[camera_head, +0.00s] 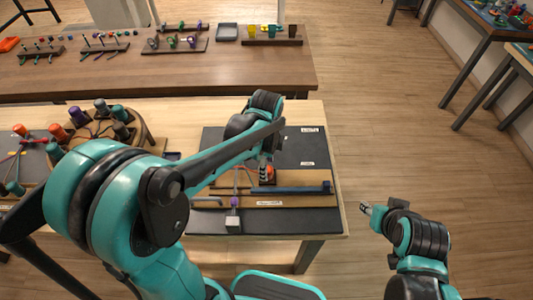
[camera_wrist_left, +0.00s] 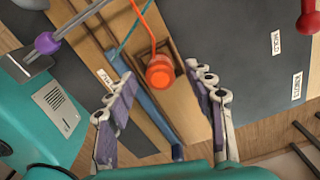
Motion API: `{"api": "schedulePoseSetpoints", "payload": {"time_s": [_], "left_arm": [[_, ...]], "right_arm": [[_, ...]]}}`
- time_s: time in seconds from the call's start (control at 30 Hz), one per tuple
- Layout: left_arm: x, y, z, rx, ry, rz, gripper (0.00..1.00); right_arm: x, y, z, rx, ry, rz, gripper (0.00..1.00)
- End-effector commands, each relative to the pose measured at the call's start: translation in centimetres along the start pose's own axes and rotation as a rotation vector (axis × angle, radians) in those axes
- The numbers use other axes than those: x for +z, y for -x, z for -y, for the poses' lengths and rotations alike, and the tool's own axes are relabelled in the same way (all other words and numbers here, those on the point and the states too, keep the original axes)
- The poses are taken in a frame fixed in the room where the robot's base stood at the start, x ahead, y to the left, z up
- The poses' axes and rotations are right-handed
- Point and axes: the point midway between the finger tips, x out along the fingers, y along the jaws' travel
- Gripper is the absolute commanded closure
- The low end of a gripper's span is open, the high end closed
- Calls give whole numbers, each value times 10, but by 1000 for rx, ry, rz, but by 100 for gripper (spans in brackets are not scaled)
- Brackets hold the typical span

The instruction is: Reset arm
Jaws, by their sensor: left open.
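My left gripper (camera_head: 264,168) reaches over the dark mat (camera_head: 310,150) on the near table and points down. In the left wrist view my left gripper (camera_wrist_left: 160,77) is open. An orange bobbin (camera_wrist_left: 160,72) with an orange cord shows between its fingers in that view; the fingers appear apart from it. In the head view the orange bobbin (camera_head: 271,175) is partly hidden by the gripper. My right gripper (camera_head: 366,208) hangs off the table's right edge over the floor, apart from everything; its jaws are too small to judge.
A wooden board with a blue bar (camera_head: 295,190) lies on the mat. A purple bobbin (camera_head: 235,201) sits by a pale block (camera_head: 233,222). A round wooden stand (camera_head: 150,128) with several bobbins stands left. A dark back table (camera_head: 150,75) holds racks.

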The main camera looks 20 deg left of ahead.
Motion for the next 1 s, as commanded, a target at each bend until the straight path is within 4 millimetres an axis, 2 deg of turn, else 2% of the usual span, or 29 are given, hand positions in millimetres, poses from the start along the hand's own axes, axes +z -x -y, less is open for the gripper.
{"api": "schedulePoseSetpoints", "payload": {"time_s": [0.2,0.4,0.53,0.77,0.87,1.0], "left_arm": [[0,50,0,0,0,0,47],[0,84,0,0,0,0,47],[0,94,0,0,0,0,47],[2,98,-5,-16,43,-2,47],[8,100,-17,-73,185,-14,47],[20,100,-44,-207,539,-76,47]], "right_arm": [[0,0,0,0,0,0,60],[0,0,0,0,0,0,60],[0,0,0,0,0,0,60],[0,0,0,0,0,0,60],[0,0,0,0,0,0,60],[0,0,0,0,0,0,60]]}}
